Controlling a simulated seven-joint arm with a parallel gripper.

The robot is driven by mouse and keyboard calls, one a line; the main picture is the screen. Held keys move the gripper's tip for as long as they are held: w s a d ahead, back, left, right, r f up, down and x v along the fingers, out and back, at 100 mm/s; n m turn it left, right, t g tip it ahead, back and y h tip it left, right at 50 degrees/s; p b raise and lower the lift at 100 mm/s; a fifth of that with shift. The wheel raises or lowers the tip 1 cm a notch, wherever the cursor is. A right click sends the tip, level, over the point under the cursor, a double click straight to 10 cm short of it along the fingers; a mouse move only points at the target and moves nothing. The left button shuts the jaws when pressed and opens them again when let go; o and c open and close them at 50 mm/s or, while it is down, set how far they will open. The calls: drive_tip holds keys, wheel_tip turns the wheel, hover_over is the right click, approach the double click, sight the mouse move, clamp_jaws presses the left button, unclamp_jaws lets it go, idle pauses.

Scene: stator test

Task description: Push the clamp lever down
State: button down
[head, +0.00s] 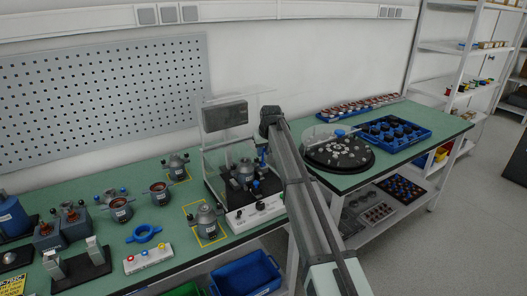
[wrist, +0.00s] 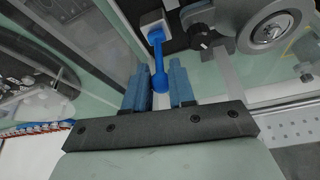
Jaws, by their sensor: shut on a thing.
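The clamp lever (wrist: 156,48) is blue with a rounded end and shows in the wrist view, running from a light-coloured block at the top down between my fingers. My gripper (wrist: 160,72) has its two blue fingers on either side of the lever's lower end and is shut on it. In the head view my arm reaches to the clear-walled test station (head: 233,158), which holds a dark fixture. My fingers and the lever are small and partly hidden there, so the lever's angle is hard to tell.
A white control box (head: 256,213) with knobs stands at the station's front. To the right are a round dark turntable (head: 339,158) and a blue tray (head: 417,143). Clear panels are close around my gripper.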

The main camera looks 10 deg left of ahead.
drive_tip(key=shift+s+d, duration=0.25)
drive_tip(key=shift+s, duration=0.05)
drive_tip(key=shift+s+d+f+t+y, duration=0.1)
drive_tip(key=shift+d+t+y, duration=0.05)
drive_tip(key=shift+t+y, duration=0.45)
drive_tip(key=c, duration=1.3)
unclamp_jaws()
drive_tip(key=v, duration=1.4)
